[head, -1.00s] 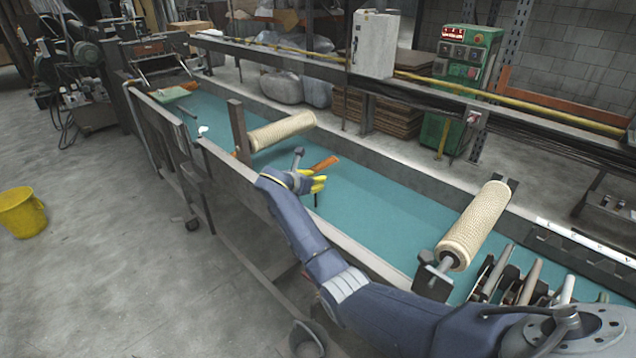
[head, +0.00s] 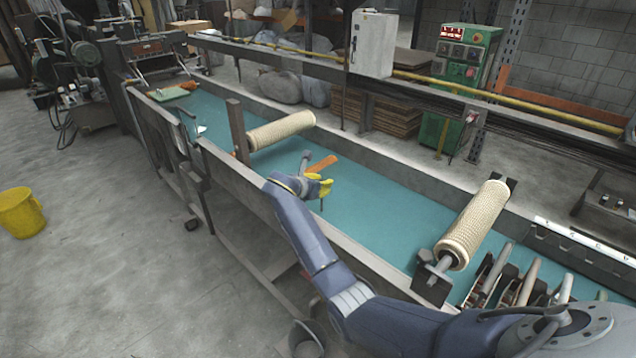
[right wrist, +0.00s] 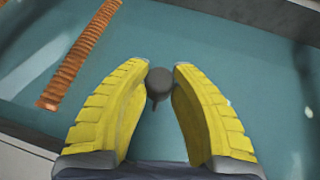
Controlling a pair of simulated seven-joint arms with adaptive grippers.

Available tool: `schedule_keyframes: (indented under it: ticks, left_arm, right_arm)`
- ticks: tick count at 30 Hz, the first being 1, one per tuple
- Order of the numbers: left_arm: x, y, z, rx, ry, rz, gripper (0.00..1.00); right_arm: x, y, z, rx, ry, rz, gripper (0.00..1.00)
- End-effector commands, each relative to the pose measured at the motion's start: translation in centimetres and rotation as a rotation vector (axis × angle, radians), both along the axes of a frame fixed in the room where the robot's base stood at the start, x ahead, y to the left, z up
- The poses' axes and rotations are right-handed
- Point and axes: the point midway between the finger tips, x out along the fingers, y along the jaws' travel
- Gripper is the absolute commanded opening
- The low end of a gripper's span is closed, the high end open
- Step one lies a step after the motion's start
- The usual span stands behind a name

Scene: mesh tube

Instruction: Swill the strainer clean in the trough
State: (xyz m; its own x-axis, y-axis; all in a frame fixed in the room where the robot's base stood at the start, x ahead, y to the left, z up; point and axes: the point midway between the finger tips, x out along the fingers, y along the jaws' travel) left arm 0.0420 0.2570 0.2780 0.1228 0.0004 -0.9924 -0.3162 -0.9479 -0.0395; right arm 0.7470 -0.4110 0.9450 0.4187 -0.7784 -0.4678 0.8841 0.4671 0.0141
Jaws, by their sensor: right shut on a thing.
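The trough (head: 380,205) is long, with a teal floor or liquid surface inside. My right gripper (head: 324,187), with yellow fingers, is over its middle. In the right wrist view its fingers (right wrist: 160,82) are shut on a dark grey knob-like thing (right wrist: 157,88) with a thin tip. I cannot tell whether this is part of the strainer. An orange-brown ribbed strip or tube (right wrist: 80,55) lies beyond the fingers, apart from them; it also shows in the head view (head: 322,164). My left gripper is not in view.
Several upright handled tools (head: 525,282) stand at the trough's near right end. A grey control box (head: 375,44) and a yellow pipe (head: 520,98) run behind the trough. A yellow bucket (head: 21,213) stands on the floor at left. The teal middle stretch is mostly clear.

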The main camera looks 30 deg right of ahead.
Motion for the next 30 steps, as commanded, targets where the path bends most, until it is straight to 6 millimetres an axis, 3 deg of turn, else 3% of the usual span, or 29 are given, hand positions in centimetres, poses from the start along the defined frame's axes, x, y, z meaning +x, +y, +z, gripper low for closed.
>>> schedule_keyframes:
  ticks: [14,30]
  left_arm:
    - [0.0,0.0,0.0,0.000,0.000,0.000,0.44]
    - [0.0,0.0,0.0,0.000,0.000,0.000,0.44]
  right_arm:
    - [-1.8,-0.6,0.0,0.000,0.000,0.000,0.00]
    - [0.9,0.3,0.0,0.000,0.001,0.000,0.00]
